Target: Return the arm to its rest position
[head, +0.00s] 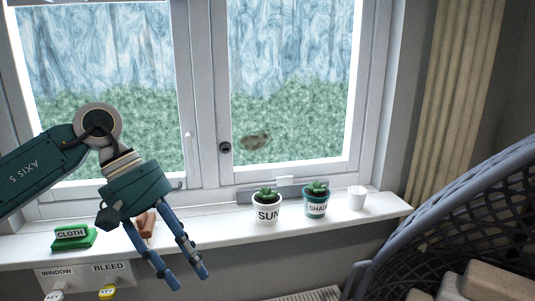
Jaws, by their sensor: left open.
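My left arm comes in from the left in the head view, with its wrist bent downward. My left gripper (188,279) is open, and nothing shows between its two blue fingers. The fingers point down and hang in front of the windowsill's front edge. The right gripper is not in view.
The white windowsill (230,235) holds a green block marked CLOTH (73,237), a brown object (146,224) partly behind my gripper, a SUN pot (267,209), a SHADE pot (316,204) and a white cup (357,198). A grey lattice basket (445,215) fills the right. Keys hang below left.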

